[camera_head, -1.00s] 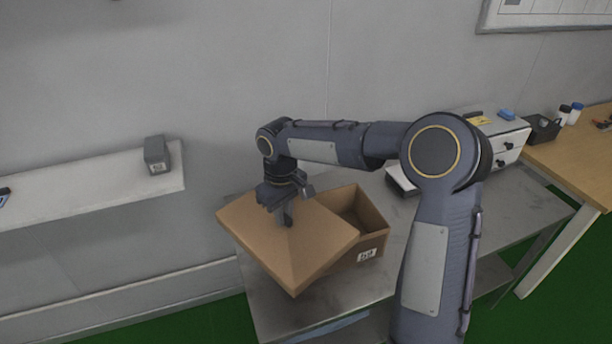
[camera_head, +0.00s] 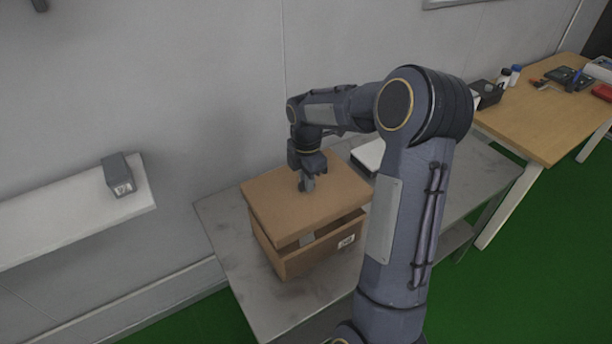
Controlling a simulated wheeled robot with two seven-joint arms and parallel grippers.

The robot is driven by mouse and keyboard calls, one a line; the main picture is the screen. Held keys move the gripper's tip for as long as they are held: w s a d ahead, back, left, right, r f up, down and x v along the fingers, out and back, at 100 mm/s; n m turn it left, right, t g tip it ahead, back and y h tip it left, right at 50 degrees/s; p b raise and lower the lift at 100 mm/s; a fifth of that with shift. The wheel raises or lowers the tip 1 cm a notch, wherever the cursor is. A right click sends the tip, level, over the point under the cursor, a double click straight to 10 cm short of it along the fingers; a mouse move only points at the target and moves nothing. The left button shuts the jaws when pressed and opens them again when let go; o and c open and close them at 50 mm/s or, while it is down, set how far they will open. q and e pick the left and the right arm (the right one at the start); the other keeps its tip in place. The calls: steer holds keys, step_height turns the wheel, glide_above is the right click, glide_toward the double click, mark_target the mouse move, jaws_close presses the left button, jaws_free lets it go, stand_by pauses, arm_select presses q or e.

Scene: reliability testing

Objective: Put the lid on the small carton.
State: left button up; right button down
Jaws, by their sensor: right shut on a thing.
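The brown cardboard carton (camera_head: 296,264) stands open on the grey metal table, a small label on its front. The brown lid (camera_head: 283,206) is over the carton, roughly lined up with it. A gap shows between the lid's front edge and the carton's rim, so the lid is slightly raised there. My right gripper (camera_head: 308,184) points down at the middle of the lid's top and is shut on the lid; the fingertips are small and partly hidden. My left gripper is not in view.
The grey metal table (camera_head: 224,232) has bare room left of the carton. A white shelf (camera_head: 60,216) with a grey box (camera_head: 117,175) is at the left. A wooden table (camera_head: 545,120) with a black bin (camera_head: 488,95) and small items stands at the right.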

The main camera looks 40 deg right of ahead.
mark_target(306, 193)
steer(key=shift+f+b, duration=1.85)
steer(key=shift+f, duration=0.85)
steer(key=shift+r, duration=0.1)
steer(key=shift+f+b, duration=0.85)
steer(key=shift+f, duration=0.5)
stand_by(0.3)
steer(key=c, duration=0.8)
jaws_free()
steer(key=shift+c, duration=0.2)
